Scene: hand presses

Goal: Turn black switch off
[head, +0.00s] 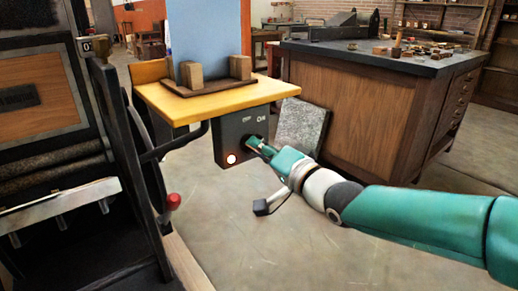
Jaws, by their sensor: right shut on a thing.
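A dark switch box (228,140) hangs under the front edge of a yellow wooden board, with small white markings on its face and a glowing white-orange light (231,159) near its lower left. The black switch is on the right part of this face, mostly hidden behind my right gripper (256,143). My right gripper reaches in from the right, its tip against the box at the switch, and is shut on the switch. The switch's position cannot be made out. My left gripper is not in view.
The yellow board (180,108) carries wooden blocks (191,74) and a blue panel. A dark press with a red-knobbed lever (173,201) stands at left. A wooden cabinet (370,110) with tools on top stands behind my right arm. The floor between is clear.

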